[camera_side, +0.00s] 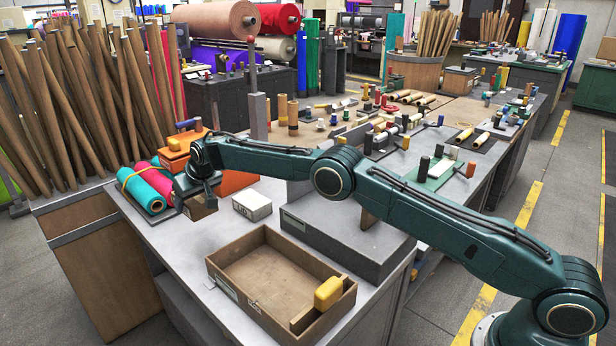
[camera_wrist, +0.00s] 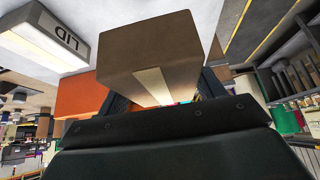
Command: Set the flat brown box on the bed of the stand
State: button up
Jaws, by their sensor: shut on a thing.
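My gripper (camera_side: 197,198) is shut on the brown box (camera_side: 203,209), holding it at the left part of the grey bench. In the wrist view the brown box (camera_wrist: 158,58) fills the space between the jaws, with a pale tape strip along its face. In that view my gripper (camera_wrist: 155,100) hides its rear part. I cannot tell whether the box touches the bench. An orange body (camera_side: 236,182) stands just behind my gripper and also shows in the wrist view (camera_wrist: 82,95). I cannot tell for certain which thing is the stand, and no bed is clearly visible.
Teal and pink rolls (camera_side: 145,190) lie left. A wooden tray (camera_side: 222,284) with a yellow-topped block (camera_side: 328,292) is in front. A long grey block (camera_side: 335,250) stands right.

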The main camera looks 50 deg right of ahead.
jog(key=shift+f, duration=2.45)
jog(key=shift+f, duration=0.1)
jog(key=shift+f, duration=2.2)
jog(key=shift+f, duration=0.15)
jog(key=o, duration=1.2)
jog(key=shift+v, duration=6.9)
